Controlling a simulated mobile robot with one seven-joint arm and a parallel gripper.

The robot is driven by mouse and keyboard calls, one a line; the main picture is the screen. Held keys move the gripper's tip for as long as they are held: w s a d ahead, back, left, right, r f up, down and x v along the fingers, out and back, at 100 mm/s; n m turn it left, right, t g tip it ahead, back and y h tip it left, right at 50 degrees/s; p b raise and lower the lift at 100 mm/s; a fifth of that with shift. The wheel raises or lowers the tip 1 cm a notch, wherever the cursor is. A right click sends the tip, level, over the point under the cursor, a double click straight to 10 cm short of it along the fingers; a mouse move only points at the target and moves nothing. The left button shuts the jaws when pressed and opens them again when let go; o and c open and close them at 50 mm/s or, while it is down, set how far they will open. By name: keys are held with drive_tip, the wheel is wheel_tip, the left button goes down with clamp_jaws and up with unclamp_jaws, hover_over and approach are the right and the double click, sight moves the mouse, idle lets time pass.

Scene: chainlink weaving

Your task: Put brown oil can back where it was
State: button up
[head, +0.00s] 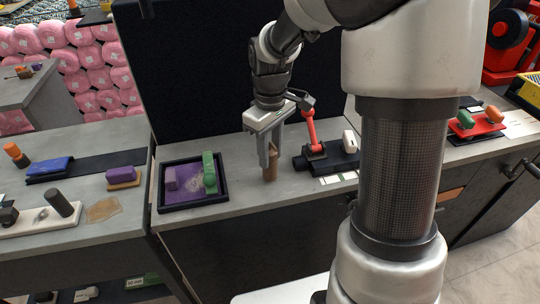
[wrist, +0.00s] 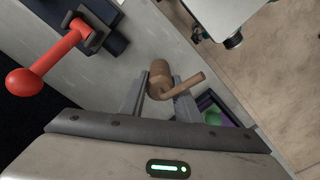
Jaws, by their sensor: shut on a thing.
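The brown oil can (head: 271,172) is between the fingers of my gripper (head: 268,160), over the grey counter right of the black tray. In the wrist view the can (wrist: 160,70) shows a round brown body and a spout pointing right. My gripper (wrist: 160,92) is shut on it. Whether the can's base touches the counter cannot be told. The fingers hide part of the can in the head view.
The black-rimmed tray (head: 192,207) holds a purple object (head: 170,180) and a green object (head: 209,172). A red lever (head: 311,130) on a black base stands close on the right. A dark panel (head: 200,70) rises behind. Bare counter lies in front.

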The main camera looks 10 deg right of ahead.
drive_tip(key=shift+f, duration=0.45)
drive_tip(key=shift+f, duration=0.2)
drive_tip(key=o, duration=1.1)
drive_tip(key=shift+o, duration=0.2)
drive_tip(key=shift+r, duration=0.1)
